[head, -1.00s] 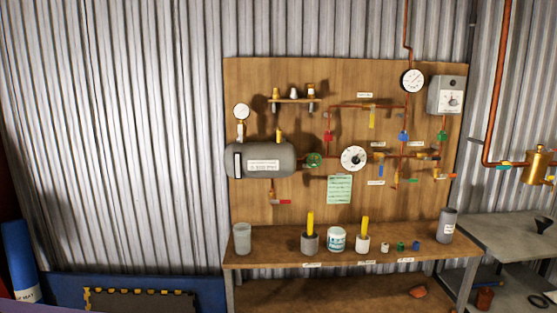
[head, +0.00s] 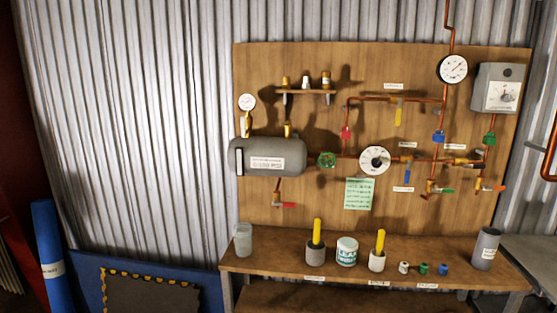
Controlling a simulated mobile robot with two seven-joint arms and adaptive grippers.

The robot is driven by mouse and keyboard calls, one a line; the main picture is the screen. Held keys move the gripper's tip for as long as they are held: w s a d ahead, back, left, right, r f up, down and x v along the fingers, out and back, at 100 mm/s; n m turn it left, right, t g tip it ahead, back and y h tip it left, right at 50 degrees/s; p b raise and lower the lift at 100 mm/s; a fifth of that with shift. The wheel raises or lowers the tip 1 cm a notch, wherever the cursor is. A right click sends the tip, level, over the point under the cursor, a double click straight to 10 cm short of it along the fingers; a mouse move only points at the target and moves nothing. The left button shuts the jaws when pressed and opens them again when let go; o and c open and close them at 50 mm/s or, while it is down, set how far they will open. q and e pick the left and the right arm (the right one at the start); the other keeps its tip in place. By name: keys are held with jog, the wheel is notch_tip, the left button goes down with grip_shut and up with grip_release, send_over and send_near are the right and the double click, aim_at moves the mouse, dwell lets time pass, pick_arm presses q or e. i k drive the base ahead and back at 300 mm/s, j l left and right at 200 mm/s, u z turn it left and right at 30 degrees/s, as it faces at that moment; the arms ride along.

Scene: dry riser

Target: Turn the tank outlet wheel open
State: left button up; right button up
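The grey tank (head: 268,157) is mounted at the left of the wooden panel, with a white label on its front. A small green wheel (head: 327,160) sits on the pipe just right of the tank, at the tank's outlet. A white round gauge (head: 375,160) is right of the wheel on the same line. Whether the wheel is open or shut cannot be told from here. Neither of my grippers shows in the head view.
A wooden bench (head: 300,263) under the panel holds a leak tub (head: 347,251), two cups with yellow sticks, small coloured caps and a grey canister (head: 485,249). A blue roll (head: 54,262) and dark mat (head: 150,295) are at lower left. A grey table (head: 530,259) stands right.

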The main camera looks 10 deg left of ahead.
aim_at(333, 158)
jog(key=i+l+u, duration=0.15)
jog(key=u, duration=0.25)
jog(key=i+l+u, duration=0.1)
jog(key=l+u, duration=0.5)
jog(key=u, duration=0.2)
